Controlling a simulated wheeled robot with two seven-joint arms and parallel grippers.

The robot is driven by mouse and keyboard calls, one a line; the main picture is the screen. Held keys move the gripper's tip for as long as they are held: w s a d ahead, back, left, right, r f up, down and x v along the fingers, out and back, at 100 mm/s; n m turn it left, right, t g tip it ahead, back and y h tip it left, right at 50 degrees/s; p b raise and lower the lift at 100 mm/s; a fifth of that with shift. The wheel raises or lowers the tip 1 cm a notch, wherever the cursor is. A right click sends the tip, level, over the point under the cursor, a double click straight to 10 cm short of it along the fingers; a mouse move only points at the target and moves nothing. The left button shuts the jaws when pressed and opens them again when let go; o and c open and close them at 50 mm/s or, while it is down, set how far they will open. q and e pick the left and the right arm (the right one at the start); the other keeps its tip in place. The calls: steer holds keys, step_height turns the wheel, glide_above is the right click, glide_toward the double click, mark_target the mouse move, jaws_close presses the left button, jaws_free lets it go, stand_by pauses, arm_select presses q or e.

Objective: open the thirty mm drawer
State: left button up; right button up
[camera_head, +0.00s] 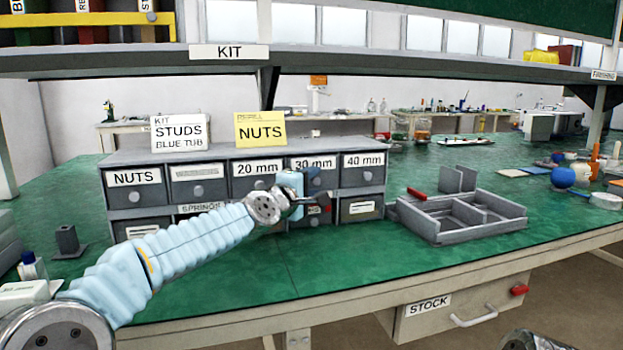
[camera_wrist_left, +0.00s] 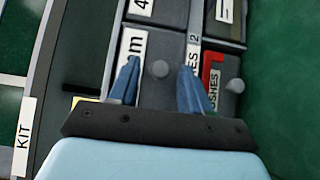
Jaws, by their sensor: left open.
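The 30 mm drawer (camera_head: 314,163) is in the upper row of the grey drawer cabinet (camera_head: 230,152), between the 20 mm drawer (camera_head: 257,168) and the 40 mm drawer (camera_head: 363,161). It appears shut; my left gripper (camera_head: 314,199) covers its lower part. In the left wrist view, the left gripper (camera_wrist_left: 157,74) is open, with one blue finger on each side of the drawer's round knob (camera_wrist_left: 160,69). Gaps show between the knob and both fingers. Part of the drawer's label (camera_wrist_left: 131,52) is behind one finger. My right gripper is out of view.
A grey divided tray (camera_head: 465,215) stands to the right. A shelf (camera_head: 330,62) runs above. The green bench top in front is clear.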

arm_select(q)
steer(key=shift+w, duration=0.1)
jaws_close()
stand_by(0.3)
steer(key=s+d, duration=0.3)
steer(key=s, duration=0.8)
steer(key=shift+d, duration=0.35)
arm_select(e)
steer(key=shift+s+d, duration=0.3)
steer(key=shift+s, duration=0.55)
arm_select(q)
jaws_free()
